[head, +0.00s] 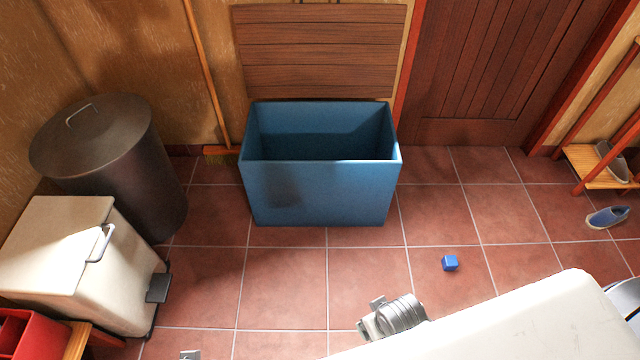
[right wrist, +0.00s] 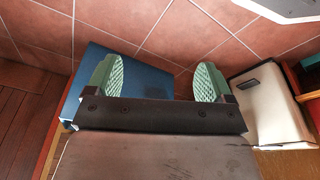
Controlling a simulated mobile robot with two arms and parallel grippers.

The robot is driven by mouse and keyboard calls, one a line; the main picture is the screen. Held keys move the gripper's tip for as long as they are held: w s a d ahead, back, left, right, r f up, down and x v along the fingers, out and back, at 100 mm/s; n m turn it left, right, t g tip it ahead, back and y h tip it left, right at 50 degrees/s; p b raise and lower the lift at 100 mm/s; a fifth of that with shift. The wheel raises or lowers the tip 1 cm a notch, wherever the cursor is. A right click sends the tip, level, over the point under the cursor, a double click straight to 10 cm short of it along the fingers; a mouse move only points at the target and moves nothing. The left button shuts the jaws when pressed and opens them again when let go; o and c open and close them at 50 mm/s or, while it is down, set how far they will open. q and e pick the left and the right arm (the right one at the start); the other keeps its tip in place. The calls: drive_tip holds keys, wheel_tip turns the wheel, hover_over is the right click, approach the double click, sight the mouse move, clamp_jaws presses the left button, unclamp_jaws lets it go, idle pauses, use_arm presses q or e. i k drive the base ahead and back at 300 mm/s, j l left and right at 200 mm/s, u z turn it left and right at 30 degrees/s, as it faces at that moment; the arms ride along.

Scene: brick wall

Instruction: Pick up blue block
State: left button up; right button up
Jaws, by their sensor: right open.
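The small blue block (head: 450,263) lies on the red tile floor, right of the blue chest, in the head view. I do not see it in the right wrist view. My right gripper (right wrist: 158,80) is open, its two green textured fingers wide apart with nothing held between them. Behind the fingers in that view are the blue chest and the floor. The right gripper's fingers do not show in the head view. My left gripper is not in view.
The open blue chest (head: 320,195) stands by the wall, its wooden lid (head: 320,50) raised. A dark bin (head: 120,160) and a cream pedal bin (head: 75,260) are at left. A blue shoe (head: 607,217) and a wooden rack (head: 590,165) are at right. Floor around the block is clear.

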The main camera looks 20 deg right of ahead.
sight(449, 263)
drive_tip(key=z, duration=1.7)
